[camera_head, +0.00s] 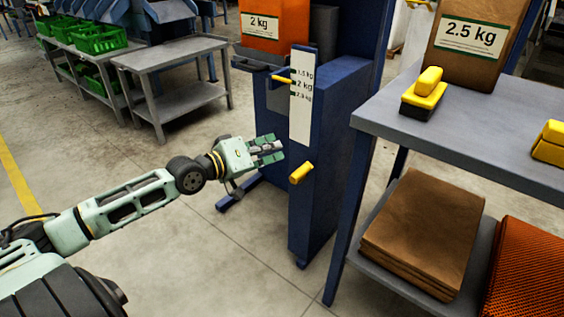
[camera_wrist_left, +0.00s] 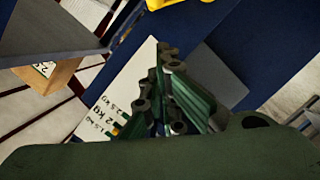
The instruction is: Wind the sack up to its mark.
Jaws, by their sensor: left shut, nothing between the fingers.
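An orange sack (camera_head: 275,25) with a "2 kg" label sits on a grey platform of the blue machine in the head view. Below it is a white scale plate (camera_head: 303,100) marked 1.5, 2 and 2.5 kg. A yellow pointer (camera_head: 283,79) reaches the plate's left edge, close to the 2 kg mark. A yellow crank handle (camera_head: 301,173) sticks out lower on the blue column. My left gripper (camera_head: 278,150) is shut and empty, left of and slightly above the handle in the picture. In the left wrist view its fingers (camera_wrist_left: 165,90) cover part of the scale plate (camera_wrist_left: 130,85).
A grey table (camera_head: 480,125) at right holds a brown 2.5 kg sack (camera_head: 475,45) and yellow-black blocks (camera_head: 424,93). Brown sacks (camera_head: 425,230) lie stacked on its lower shelf. A grey cart (camera_head: 175,60) and green crates (camera_head: 100,38) stand behind left. Floor is clear around my left arm.

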